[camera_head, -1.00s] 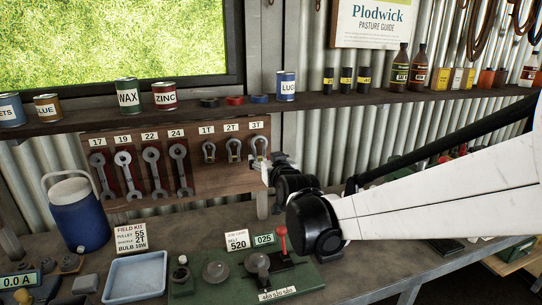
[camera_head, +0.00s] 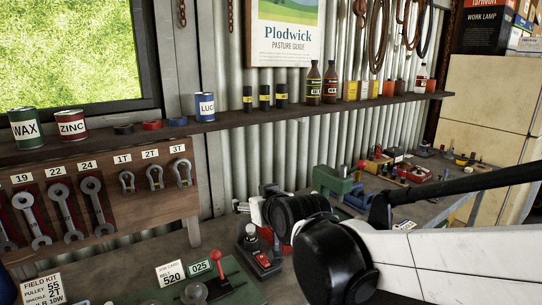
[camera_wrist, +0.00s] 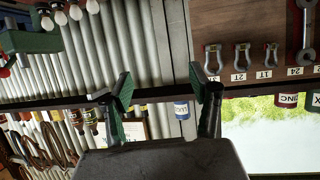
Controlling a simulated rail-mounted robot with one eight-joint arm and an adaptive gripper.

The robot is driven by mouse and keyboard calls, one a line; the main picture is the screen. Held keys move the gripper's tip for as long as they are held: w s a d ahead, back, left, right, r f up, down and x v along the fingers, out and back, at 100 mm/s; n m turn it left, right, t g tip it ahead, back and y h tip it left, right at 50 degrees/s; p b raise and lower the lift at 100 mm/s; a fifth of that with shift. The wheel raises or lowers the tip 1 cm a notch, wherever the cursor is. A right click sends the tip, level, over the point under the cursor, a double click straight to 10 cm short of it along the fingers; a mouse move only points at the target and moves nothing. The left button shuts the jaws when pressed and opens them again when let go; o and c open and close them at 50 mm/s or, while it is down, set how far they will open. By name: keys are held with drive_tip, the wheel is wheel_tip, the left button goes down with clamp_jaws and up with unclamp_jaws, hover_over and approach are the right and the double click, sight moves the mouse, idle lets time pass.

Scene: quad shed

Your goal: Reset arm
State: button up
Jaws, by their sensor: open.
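My arm crosses the head view from the right, and its wrist end stands over the workbench. My gripper (camera_wrist: 163,92) is open and empty in the wrist view, with its two green-padded fingers apart. The blue LUG can (camera_wrist: 181,110) shows between the fingers, but it stands on the shelf behind them. In the head view my gripper is partly hidden by my black wrist, to the right of the tool board (camera_head: 118,212). Shackles marked 1T (camera_head: 127,182), 2T (camera_head: 155,177) and 3T (camera_head: 183,173) hang on that board, apart from my gripper.
The shelf (camera_head: 225,122) with cans and bottles runs along the wall above the bench. A red lever (camera_head: 217,262) rises from a green panel below my wrist. Spanners hang at left.

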drive_tip(key=s+d+f+m+g+h+b, duration=0.1)
drive_tip(key=s+d+f, duration=0.5)
drive_tip(key=s+d, duration=0.6)
drive_tip(key=s+d+f+m+g+h+b, duration=0.2)
drive_tip(key=s+d+f, duration=0.4)
drive_tip(key=s+d, duration=0.6)
drive_tip(key=m+g+h, duration=0.1)
drive_tip(key=g+h, duration=0.1)
drive_tip(key=shift+d+m+h, duration=0.3)
drive_tip(key=shift+m+h, duration=0.1)
drive_tip(key=shift+w, duration=0.1)
idle(0.9)
